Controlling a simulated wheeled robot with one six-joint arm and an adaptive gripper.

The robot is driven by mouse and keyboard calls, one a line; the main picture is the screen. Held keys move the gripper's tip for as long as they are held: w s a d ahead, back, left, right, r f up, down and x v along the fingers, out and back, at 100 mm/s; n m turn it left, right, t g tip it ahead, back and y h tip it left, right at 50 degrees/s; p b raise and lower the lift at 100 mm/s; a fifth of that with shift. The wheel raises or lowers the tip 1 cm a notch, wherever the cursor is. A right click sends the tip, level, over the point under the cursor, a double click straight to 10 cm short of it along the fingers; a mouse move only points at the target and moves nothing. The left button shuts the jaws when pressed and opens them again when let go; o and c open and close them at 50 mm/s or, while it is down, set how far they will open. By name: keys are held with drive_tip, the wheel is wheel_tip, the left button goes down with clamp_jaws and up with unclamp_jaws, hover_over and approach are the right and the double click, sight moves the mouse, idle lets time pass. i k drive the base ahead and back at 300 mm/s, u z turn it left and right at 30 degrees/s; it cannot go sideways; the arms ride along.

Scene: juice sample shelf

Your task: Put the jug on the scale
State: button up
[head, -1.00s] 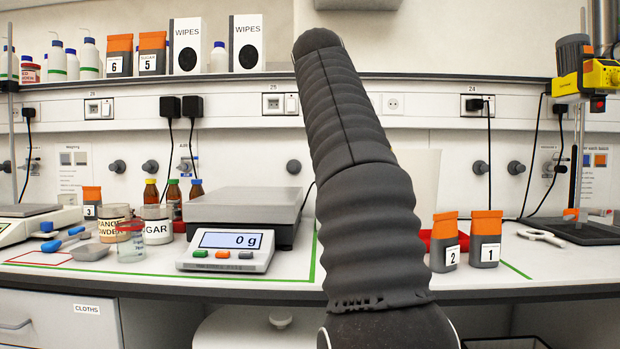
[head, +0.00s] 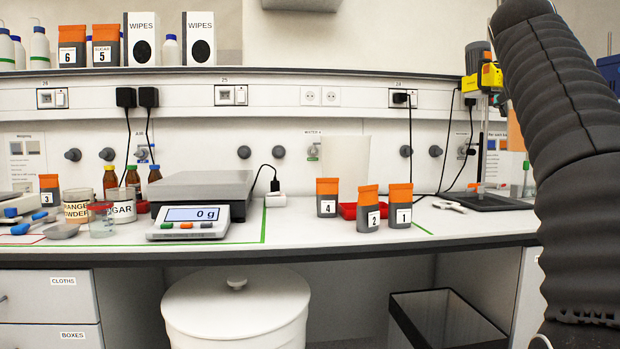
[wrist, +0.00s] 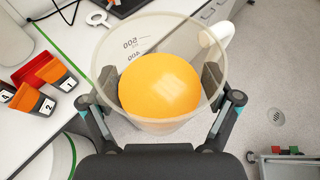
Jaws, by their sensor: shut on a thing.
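The jug (wrist: 150,30) is clear with measuring marks, a white handle at its right and orange juice inside. In the wrist view my gripper (wrist: 160,84) is shut on it, one finger at each side. The jug is held in front of the bench edge, with grey floor at the right. The scale (head: 205,188) stands on the bench left of centre in the head view. Its grey plate is empty and its display (head: 192,214) reads 0 g. The jug and gripper are out of the head view; only my dark arm shows there at the right.
Orange-topped packets 4 (head: 327,198), 2 (head: 368,210) and 1 (head: 400,206) stand right of the scale by a red tray (head: 348,210). Sugar (head: 122,206) and other containers stand left. A white bin (head: 236,305) and dark crate (head: 440,320) sit below.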

sight(209, 178)
drive_tip(key=z, duration=0.1)
drive_tip(key=k, duration=0.3)
drive_tip(key=z, duration=0.35)
drive_tip(key=i, duration=1.4)
drive_tip(key=u, duration=1.5)
drive_tip(key=i, duration=0.8)
drive_tip(key=u, duration=0.95)
